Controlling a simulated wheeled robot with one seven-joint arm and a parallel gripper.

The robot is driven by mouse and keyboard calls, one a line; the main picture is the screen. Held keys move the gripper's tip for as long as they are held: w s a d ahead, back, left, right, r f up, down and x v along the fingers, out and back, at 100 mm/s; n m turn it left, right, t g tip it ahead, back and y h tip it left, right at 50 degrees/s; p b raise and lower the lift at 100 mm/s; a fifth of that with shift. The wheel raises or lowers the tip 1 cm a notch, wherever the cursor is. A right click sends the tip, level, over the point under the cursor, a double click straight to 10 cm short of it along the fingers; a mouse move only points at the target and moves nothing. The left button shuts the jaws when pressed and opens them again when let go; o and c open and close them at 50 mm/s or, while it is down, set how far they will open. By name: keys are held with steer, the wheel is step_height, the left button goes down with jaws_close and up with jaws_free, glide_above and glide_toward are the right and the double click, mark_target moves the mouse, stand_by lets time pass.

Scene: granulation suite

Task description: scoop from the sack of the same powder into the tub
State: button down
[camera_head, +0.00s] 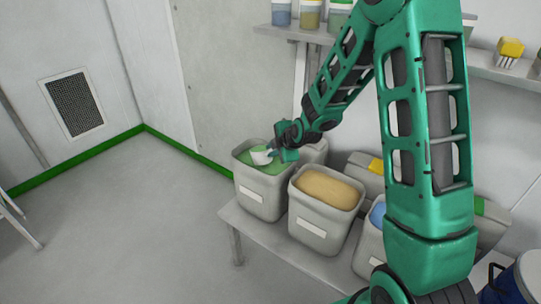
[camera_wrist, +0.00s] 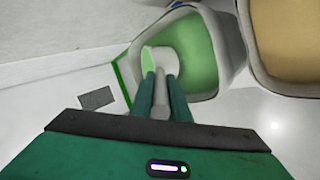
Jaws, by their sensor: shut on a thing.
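A grey tub-shaped sack (camera_head: 262,199) with green powder (camera_head: 266,167) stands at the left end of the bench. It also shows in the wrist view, with its green powder (camera_wrist: 203,65). My gripper (camera_head: 284,154) is above this container, shut on the handle of a white scoop (camera_head: 261,156). In the wrist view my gripper (camera_wrist: 160,88) grips the scoop's grey handle, and the scoop's white bowl (camera_wrist: 163,60) lies over the green. A little green shows at the bowl's left side. I cannot tell whether the bowl touches the powder.
A container of tan powder (camera_head: 325,187) stands to the right, then one with blue powder (camera_head: 378,214), partly hidden by my arm. Lidded bins stand behind.

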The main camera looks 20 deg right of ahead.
steer(key=shift+s+r+t, duration=0.2)
steer(key=shift+r+t, duration=0.2)
steer(key=shift+r, duration=1.45)
steer(key=shift+s+d+r+t+y, duration=0.1)
steer(key=shift+s+r+t+y, duration=0.1)
steer(key=shift+r+t, duration=0.35)
steer(key=shift+s+d+r+t+y, duration=0.1)
steer(key=shift+s+r+t, duration=0.1)
steer(key=shift+r+t, duration=0.35)
